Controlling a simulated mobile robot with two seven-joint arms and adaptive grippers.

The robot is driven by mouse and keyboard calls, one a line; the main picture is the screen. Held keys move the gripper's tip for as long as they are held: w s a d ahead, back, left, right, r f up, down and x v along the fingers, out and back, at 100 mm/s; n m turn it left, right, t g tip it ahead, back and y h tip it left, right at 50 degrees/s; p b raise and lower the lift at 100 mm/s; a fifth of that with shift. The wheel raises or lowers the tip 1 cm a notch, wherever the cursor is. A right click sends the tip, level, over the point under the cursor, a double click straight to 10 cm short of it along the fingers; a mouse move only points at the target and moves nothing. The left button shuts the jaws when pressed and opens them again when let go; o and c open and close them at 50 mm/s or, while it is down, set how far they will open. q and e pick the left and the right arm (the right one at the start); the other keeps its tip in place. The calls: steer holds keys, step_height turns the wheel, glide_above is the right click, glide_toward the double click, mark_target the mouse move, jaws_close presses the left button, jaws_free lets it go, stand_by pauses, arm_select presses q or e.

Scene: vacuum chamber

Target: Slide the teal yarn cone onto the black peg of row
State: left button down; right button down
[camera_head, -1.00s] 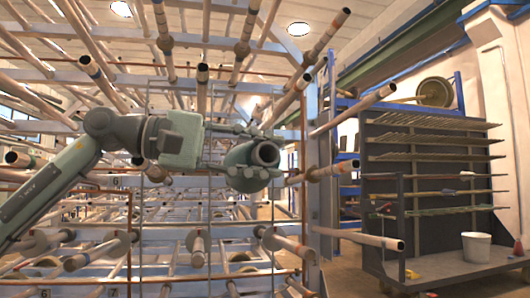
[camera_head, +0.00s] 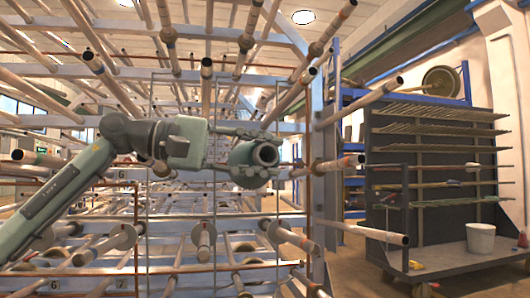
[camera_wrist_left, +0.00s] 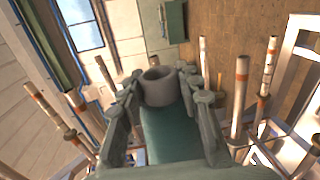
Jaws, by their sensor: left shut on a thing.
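My left gripper (camera_head: 255,165) is shut on the teal yarn cone (camera_head: 243,156), which lies on its side with its round hollow end turned toward the right and front of the head view. In the left wrist view, the cone's teal body (camera_wrist_left: 170,135) runs between the two fingers, with a grey hollow ring (camera_wrist_left: 158,85) at its far end. The held cone is in front of the rack and apart from the visible pegs. Several pegs, such as one above the gripper (camera_head: 206,68), have dark open ends. I cannot tell which is the black one. My right gripper is not in view.
The blue-grey rack (camera_head: 317,190) fills the left and middle with jutting pegs, some with round discs (camera_head: 203,233). A peg (camera_head: 338,165) juts out right of the cone. A dark shelf cart (camera_head: 440,170) with a white bucket (camera_head: 480,240) stands at the right, with open floor before it.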

arm_select(q)
steer(key=shift+w+r, duration=0.1)
stand_by(0.3)
steer(key=shift+w+a, duration=0.15)
steer(key=shift+w, duration=0.15)
steer(key=c, duration=1)
jaws_free()
steer(key=shift+s, duration=0.1)
steer(key=shift+c, duration=0.2)
steer(key=shift+o, duration=0.3)
steer(key=shift+f, duration=0.2)
